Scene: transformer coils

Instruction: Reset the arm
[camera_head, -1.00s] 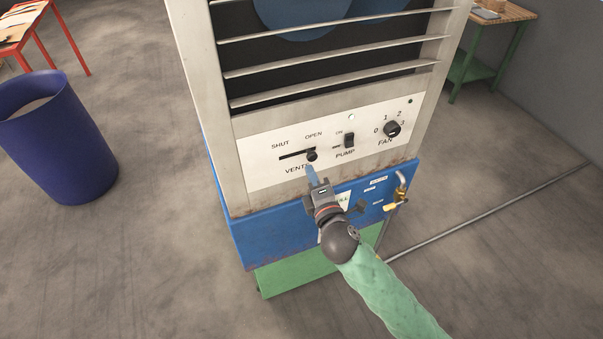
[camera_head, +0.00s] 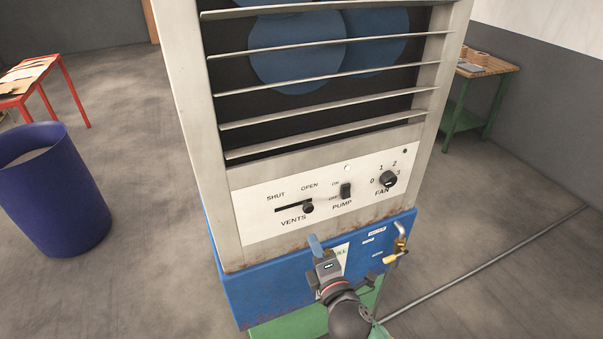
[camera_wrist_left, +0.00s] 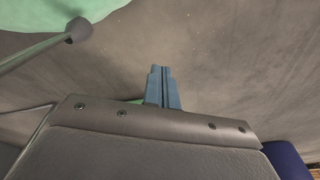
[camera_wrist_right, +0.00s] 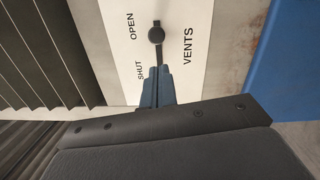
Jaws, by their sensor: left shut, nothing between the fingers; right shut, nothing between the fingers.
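My right gripper (camera_head: 315,246) is in front of the blue lower part of the cooler cabinet, just below the white control panel (camera_head: 262,230). Its blue fingers are shut and empty. In the right wrist view its fingertips (camera_wrist_right: 157,70) point at the panel near the vents knob (camera_wrist_right: 156,35). The vents knob (camera_head: 308,208) sits at the OPEN end of its slot. The pump switch (camera_head: 346,191) and the fan dial (camera_head: 389,179) are to its right. My left gripper (camera_wrist_left: 160,69) shows only in the left wrist view, shut and empty over bare floor.
The tall slatted cabinet (camera_head: 228,215) stands on a blue base (camera_head: 270,290). A green workbench (camera_head: 490,68) is at the back right.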

